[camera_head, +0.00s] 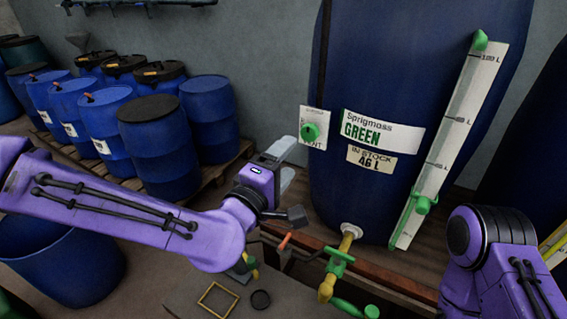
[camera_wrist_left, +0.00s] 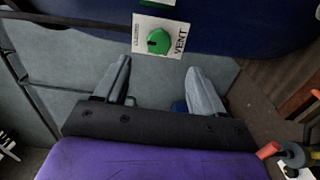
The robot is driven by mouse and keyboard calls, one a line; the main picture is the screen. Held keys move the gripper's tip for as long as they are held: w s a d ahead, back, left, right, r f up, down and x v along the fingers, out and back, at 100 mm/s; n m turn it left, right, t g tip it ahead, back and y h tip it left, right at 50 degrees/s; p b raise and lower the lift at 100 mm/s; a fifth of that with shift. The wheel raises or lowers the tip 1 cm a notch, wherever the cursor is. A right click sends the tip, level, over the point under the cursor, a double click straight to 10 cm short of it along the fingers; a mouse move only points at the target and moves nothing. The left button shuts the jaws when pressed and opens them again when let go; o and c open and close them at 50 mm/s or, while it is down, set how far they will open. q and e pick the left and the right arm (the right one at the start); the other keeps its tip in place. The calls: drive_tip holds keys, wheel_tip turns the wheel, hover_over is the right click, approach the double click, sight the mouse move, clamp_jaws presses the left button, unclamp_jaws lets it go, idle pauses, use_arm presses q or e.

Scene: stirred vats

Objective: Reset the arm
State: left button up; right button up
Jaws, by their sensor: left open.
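My left arm comes in from the left in the head view, and its gripper (camera_head: 286,165) is in front of the wall, left of the large blue vat (camera_head: 375,90). The left wrist view shows its two grey fingers (camera_wrist_left: 158,82) apart with nothing between them. A green vent knob (camera_head: 310,132) on a white plate is on the vat, right of the gripper. In the left wrist view the vent knob (camera_wrist_left: 158,41) lies beyond the fingertips, apart from them. My right arm shows at the lower right of the head view; its gripper is out of frame.
The vat has a green-and-yellow tap (camera_head: 337,262) low at its front and a white level scale (camera_head: 447,140) on its right. Several blue drums (camera_head: 160,145) stand on a pallet at the left. An open blue barrel (camera_head: 60,265) is below my left arm. A grey surface (camera_head: 200,285) holds a yellow frame.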

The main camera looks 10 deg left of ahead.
use_arm(q)
drive_tip(key=s+a+f+m+g+y, duration=0.15)
drive_tip(key=a+f, duration=0.25)
drive_tip(key=f, duration=0.5)
drive_tip(key=s+a+f+m+g+y, duration=0.1)
drive_tip(key=s+a+f+g+y, duration=0.2)
drive_tip(key=f, duration=0.6)
drive_tip(key=s+a+f+m+g+y, duration=0.1)
drive_tip(key=a+f+g+y, duration=0.1)
drive_tip(key=a+f, duration=0.6)
drive_tip(key=s+a+f+m+g+y, duration=0.1)
drive_tip(key=s+a+f+g+y, duration=0.1)
drive_tip(key=s+a+f, duration=0.3)
drive_tip(key=s+a+f+m+g+y, duration=0.2)
drive_tip(key=s+a+f+g, duration=0.3)
drive_tip(key=s+f, duration=0.8)
drive_tip(key=s, duration=0.4)
drive_tip(key=shift+s+f, duration=0.4)
